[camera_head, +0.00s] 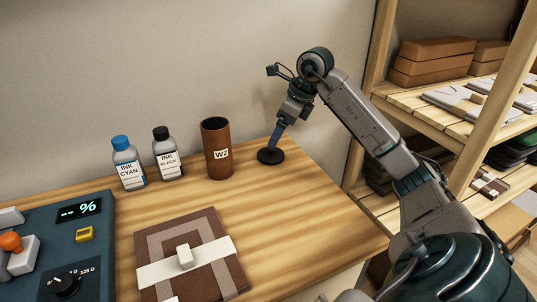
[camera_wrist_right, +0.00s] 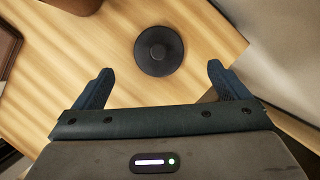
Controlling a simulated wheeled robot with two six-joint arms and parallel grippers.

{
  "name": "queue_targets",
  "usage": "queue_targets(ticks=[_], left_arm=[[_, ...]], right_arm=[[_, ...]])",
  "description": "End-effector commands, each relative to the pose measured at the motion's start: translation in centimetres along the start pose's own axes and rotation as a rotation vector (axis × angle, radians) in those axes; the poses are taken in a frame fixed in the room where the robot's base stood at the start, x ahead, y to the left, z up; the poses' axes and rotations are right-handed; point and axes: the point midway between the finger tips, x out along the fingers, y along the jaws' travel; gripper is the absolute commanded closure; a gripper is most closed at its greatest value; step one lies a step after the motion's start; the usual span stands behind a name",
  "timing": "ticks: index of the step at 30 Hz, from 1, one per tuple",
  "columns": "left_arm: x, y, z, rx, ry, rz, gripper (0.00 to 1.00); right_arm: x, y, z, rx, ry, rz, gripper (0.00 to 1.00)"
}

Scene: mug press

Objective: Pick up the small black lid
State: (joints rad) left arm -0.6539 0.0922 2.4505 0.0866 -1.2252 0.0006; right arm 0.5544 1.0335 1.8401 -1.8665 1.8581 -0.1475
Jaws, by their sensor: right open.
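The small black lid (camera_head: 270,157) is a round dark disc with a raised centre, lying flat on the wooden table near its back right corner. In the right wrist view the lid (camera_wrist_right: 159,51) lies just beyond the fingertips, centred between them. My right gripper (camera_head: 277,137) points down right over the lid in the head view. In the right wrist view the gripper (camera_wrist_right: 160,72) is open and empty, with one blue finger on either side. I cannot tell the exact height left above the lid. My left gripper is not in view.
A brown W2 cylinder (camera_head: 217,152) stands left of the lid, with black (camera_head: 167,158) and cyan (camera_head: 128,168) ink bottles beyond it. A brown panel with a white strap (camera_head: 190,258) lies in front. A wall rises behind; wooden shelves (camera_head: 440,80) stand right.

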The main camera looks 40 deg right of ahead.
Motion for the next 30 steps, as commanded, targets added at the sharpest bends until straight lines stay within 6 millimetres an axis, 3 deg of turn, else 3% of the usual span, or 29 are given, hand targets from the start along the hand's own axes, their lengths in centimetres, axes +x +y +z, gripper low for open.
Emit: queue_targets(ticks=[18,26,30], left_arm=[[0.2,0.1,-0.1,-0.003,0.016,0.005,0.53],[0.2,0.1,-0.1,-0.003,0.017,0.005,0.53],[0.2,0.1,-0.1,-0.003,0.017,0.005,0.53]], right_arm=[[7.2,0.3,-0.2,-0.001,-0.003,0.004,0.05],[7.5,0.2,-0.2,-0.001,-0.002,0.001,0.05],[7.5,0.2,-0.2,-0.001,-0.002,0.002,0.28]])
